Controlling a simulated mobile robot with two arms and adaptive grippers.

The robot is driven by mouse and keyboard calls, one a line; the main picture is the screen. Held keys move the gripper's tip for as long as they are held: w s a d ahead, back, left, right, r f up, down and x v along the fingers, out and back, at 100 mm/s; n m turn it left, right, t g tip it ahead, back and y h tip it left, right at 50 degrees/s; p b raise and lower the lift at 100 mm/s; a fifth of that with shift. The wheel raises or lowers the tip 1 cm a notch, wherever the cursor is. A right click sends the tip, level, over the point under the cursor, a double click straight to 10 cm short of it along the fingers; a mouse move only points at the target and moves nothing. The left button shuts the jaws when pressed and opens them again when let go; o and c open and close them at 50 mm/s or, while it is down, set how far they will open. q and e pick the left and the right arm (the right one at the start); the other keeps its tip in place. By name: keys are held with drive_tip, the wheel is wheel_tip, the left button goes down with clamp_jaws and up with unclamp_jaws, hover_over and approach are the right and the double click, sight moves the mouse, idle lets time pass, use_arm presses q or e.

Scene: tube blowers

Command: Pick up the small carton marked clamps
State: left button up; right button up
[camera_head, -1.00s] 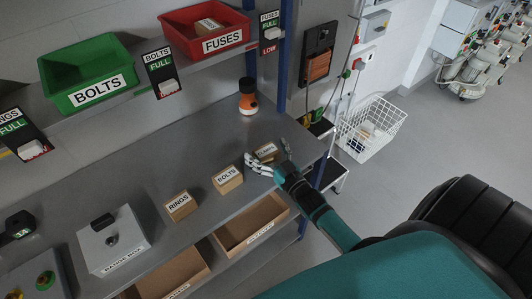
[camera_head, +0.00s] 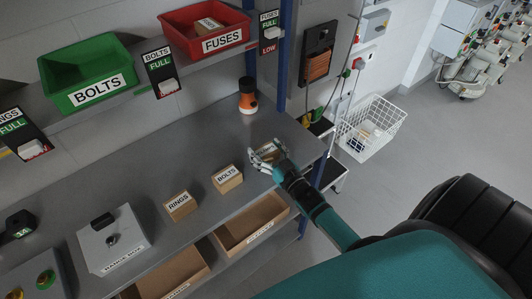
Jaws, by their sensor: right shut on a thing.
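The small clamps carton (camera_head: 267,150) is brown with a white label, at the right end of the grey shelf (camera_head: 215,130). My right gripper (camera_head: 266,157) comes in from the lower right and is shut on the carton, with fingers on both sides of it. The fingers hide part of the carton and most of its label. I cannot tell whether the carton touches the shelf. My left gripper is not in view.
Cartons marked bolts (camera_head: 227,179) and rings (camera_head: 180,206) stand to the left on the shelf. An orange and black object (camera_head: 248,96) stands behind. A grey box (camera_head: 116,240) is at the left. Open trays (camera_head: 250,223) sit below.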

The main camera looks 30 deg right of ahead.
sight(266, 150)
drive_tip(key=shift+r, duration=0.15)
drive_tip(key=shift+r, duration=0.6)
wheel_tip(266, 150, up, 2)
drive_tip(key=shift+r, duration=0.2)
drive_tip(key=s+a+b, duration=0.2)
drive_tip(key=s+a, duration=0.5)
drive_tip(key=s, duration=0.6)
drive_tip(key=s+a+r, duration=0.2)
drive_tip(key=a+r, duration=0.4)
drive_tip(key=r, duration=0.4)
drive_tip(key=shift+s+a, duration=0.2)
drive_tip(key=shift+s, duration=0.15)
drive_tip(key=shift+f, duration=0.1)
